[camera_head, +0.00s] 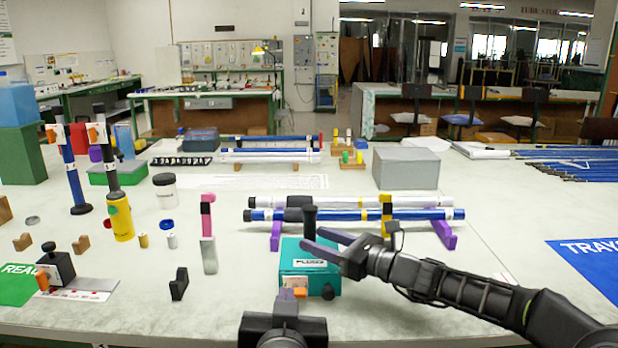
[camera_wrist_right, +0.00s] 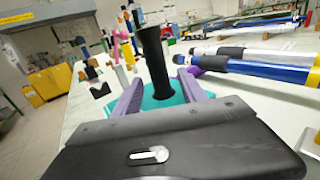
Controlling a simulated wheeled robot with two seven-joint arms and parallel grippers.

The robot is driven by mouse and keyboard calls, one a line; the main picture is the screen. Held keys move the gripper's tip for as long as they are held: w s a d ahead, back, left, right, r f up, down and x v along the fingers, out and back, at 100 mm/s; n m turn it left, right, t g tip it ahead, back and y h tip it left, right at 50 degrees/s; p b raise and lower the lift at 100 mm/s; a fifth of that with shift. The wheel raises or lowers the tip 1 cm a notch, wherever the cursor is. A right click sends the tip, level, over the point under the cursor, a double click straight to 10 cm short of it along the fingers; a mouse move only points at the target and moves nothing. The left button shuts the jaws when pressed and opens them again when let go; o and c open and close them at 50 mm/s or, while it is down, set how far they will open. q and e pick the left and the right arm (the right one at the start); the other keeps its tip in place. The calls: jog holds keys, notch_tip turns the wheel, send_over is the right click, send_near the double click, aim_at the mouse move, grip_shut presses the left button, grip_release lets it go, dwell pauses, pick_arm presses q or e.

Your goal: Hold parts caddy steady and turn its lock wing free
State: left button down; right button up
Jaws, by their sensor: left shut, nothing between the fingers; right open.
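The parts caddy (camera_head: 297,257) is a teal box with a white label near the front middle of the table. A black upright post (camera_head: 309,218) rises from its top. My right gripper (camera_head: 311,238) is open, its purple fingers on either side of the post; the right wrist view shows the post (camera_wrist_right: 155,62) between them, contact unclear. An orange piece (camera_head: 301,292), perhaps the lock wing, and a black knob (camera_head: 328,292) show at the caddy's front. My left gripper (camera_head: 287,294) is shut and empty, just in front of the caddy's lower left, beside the orange piece.
Behind the caddy, white and blue rods (camera_head: 360,214) lie on purple stands. A pink-topped grey piece (camera_head: 208,240) and a small black block (camera_head: 179,284) stand to the left. A grey box (camera_head: 406,168) is farther back. A blue tray mat (camera_head: 590,262) lies at right.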

jog(key=v, duration=1.2)
jog(key=shift+r, duration=0.1)
